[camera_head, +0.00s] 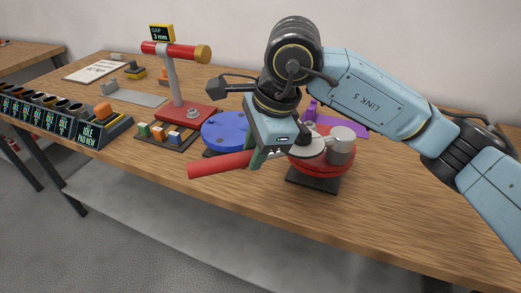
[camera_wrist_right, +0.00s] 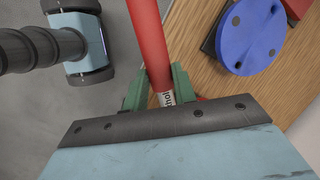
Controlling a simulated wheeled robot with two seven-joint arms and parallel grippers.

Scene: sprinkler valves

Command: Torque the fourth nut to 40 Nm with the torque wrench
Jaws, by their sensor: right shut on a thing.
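My right gripper (camera_head: 260,155) is shut on the torque wrench near the inner end of its red handle (camera_head: 218,164). The handle points left past the table's front edge; it also shows between the green fingers in the right wrist view (camera_wrist_right: 147,40). The wrench's far end lies over the red round flange (camera_head: 325,167), beside a grey cylinder (camera_head: 341,142). The flange sits on a dark base. The nuts on it are hidden, and I cannot tell whether the wrench is seated on one.
A blue disc (camera_head: 223,128) with dark holes stands just left of the gripper, and a purple part (camera_head: 347,126) lies behind the flange. A red stand with a "GAP 3 mm" display (camera_head: 162,33) and a row of labelled bins (camera_head: 60,116) are further left. The table's right side is clear.

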